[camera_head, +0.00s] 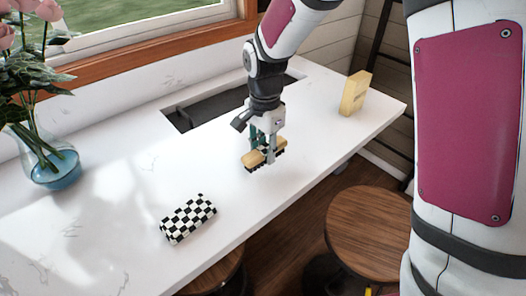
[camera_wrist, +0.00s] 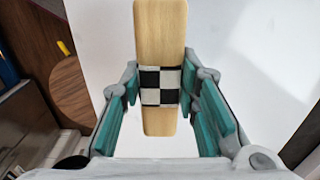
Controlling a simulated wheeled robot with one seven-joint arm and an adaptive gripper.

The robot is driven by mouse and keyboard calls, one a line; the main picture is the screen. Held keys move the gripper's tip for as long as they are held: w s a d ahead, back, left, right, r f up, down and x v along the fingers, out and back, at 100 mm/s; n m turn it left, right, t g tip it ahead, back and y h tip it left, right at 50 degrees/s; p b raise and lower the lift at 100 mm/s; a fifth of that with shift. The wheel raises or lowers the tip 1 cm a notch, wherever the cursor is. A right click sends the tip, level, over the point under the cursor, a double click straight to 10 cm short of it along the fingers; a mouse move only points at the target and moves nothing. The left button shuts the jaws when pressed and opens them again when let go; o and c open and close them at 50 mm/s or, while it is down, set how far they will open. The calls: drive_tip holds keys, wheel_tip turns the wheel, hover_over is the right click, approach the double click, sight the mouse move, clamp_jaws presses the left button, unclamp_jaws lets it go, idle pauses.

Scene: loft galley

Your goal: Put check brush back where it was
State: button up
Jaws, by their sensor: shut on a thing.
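The check brush (camera_head: 254,158) has a pale wooden back and dark bristles facing down. In the wrist view the brush (camera_wrist: 158,30) shows a black-and-white checkered band around its middle, between my fingers. My gripper (camera_head: 264,150) points down and is shut on the brush at that band. In the wrist view my gripper (camera_wrist: 160,98) has a teal pad on each side of the brush. The brush is over the white counter, near its front edge; I cannot tell whether the bristles touch the surface.
A checkered block (camera_head: 188,219) lies on the white counter (camera_head: 110,250) at front left. A yellow block (camera_head: 355,93) stands at the back right. A sink (camera_head: 205,103) is behind my gripper. A flower vase (camera_head: 48,160) stands at left. Wooden stools (camera_head: 370,230) are below the edge.

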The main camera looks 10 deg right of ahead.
sight(265, 158)
drive_tip(key=shift+w, duration=0.25)
drive_tip(key=shift+f+p, duration=0.45)
drive_tip(key=shift+f, duration=1.3)
drive_tip(key=shift+f, duration=0.1)
drive_tip(key=o, duration=1.1)
